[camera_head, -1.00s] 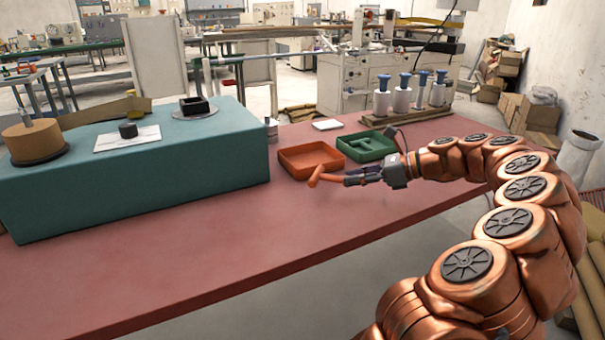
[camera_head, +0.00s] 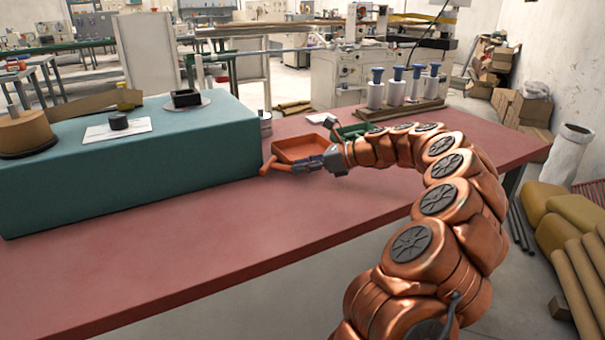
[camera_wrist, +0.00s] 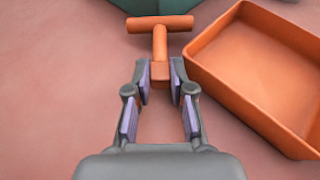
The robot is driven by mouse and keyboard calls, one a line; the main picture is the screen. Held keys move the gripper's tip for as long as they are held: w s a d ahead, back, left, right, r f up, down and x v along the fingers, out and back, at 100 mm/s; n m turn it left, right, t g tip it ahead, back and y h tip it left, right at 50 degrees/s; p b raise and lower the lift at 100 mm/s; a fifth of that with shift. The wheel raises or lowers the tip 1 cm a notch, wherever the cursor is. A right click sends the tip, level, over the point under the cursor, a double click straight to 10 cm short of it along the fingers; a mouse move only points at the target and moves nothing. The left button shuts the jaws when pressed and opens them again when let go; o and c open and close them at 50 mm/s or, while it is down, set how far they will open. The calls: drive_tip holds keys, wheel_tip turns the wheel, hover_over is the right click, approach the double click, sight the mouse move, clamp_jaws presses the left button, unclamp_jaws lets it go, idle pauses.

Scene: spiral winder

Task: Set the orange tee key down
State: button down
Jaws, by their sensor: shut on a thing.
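The orange tee key (camera_head: 267,166) is in my gripper (camera_head: 309,163), at the left front corner of the orange tray. In the wrist view the tee key (camera_wrist: 160,42) has its crossbar pointing away and its stem end between the fingertips (camera_wrist: 161,78), which are shut on it. The key is outside the orange tray (camera_wrist: 268,70), to its left, over the red table top. I cannot tell whether it touches the table. The orange tray also shows in the head view (camera_head: 296,147), partly behind my gripper.
A teal box (camera_head: 215,150) stands close to the left of the key. A green tray (camera_head: 345,133) is partly hidden behind my arm. Several blue-topped white spools (camera_head: 396,88) stand at the back right. The red table (camera_head: 190,225) is clear in front.

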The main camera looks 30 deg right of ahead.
drive_tip(key=shift+f, duration=0.75)
drive_tip(key=shift+f, duration=0.15)
drive_tip(key=c, duration=1.3)
unclamp_jaws()
drive_tip(key=p+v, duration=0.1)
drive_tip(key=v, duration=1.1)
drive_tip(key=shift+p, duration=0.3)
